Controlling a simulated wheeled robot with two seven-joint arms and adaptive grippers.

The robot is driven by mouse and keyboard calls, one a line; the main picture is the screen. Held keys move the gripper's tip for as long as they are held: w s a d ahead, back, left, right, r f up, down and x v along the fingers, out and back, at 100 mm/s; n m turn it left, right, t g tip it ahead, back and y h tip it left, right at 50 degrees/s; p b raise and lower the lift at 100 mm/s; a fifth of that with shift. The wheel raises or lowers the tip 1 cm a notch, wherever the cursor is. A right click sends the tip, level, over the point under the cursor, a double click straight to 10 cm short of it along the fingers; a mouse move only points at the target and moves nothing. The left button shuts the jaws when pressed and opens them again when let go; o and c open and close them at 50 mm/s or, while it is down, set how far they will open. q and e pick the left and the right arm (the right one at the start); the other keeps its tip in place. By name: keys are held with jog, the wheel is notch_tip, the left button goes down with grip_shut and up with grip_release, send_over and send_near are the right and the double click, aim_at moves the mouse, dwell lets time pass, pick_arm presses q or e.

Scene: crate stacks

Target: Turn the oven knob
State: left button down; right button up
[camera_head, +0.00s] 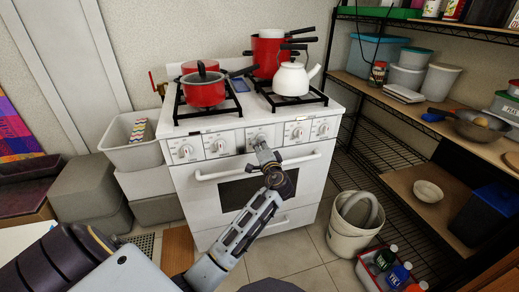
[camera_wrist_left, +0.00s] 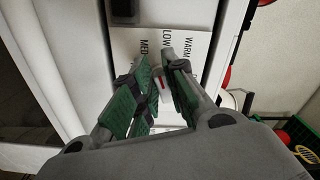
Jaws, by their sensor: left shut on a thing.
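The white oven (camera_head: 210,195) has a row of several white knobs on its front panel, such as the far-left knob (camera_head: 185,151) and the far-right knob (camera_head: 322,129). My left gripper (camera_head: 261,146) is at the middle of this row, in front of the centre knob. In the left wrist view my left gripper (camera_wrist_left: 161,86) is shut on the oven knob (camera_wrist_left: 163,90), a small white piece with a red mark between the green-padded fingers. The fingers hide most of the knob. Printed words MED, LOW and WARM show beside it. My right gripper is not in view.
The oven handle (camera_head: 225,174) runs just below the knobs, under my left arm. Red pots (camera_head: 204,94) and a white kettle (camera_head: 292,80) stand on the stovetop. A white bucket (camera_head: 345,237) and shelving stand on the right, and a grey bin (camera_head: 130,153) on the left.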

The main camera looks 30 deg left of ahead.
pick_arm(q)
jog(key=shift+d+f+n+b, duration=0.1)
jog(key=shift+f+n+b, duration=0.35)
jog(key=shift+n+b, duration=0.7)
jog(key=shift+w+n+b, duration=0.1)
jog(key=shift+n+b, duration=0.45)
jog(key=shift+b, duration=0.25)
jog(key=shift+n+b, duration=0.3)
jog(key=shift+b, duration=0.1)
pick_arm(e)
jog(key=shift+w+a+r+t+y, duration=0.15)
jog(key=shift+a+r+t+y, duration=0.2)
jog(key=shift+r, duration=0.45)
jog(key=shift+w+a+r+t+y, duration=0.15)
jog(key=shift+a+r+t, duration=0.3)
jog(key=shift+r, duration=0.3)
pick_arm(q)
jog(key=c, duration=1.4)
grip_release()
jog(key=shift+r, duration=0.1)
jog(key=shift+c, duration=0.2)
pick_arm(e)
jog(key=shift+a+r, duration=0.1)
pick_arm(q)
jog(key=shift+d, duration=0.15)
jog(key=v, duration=0.7)
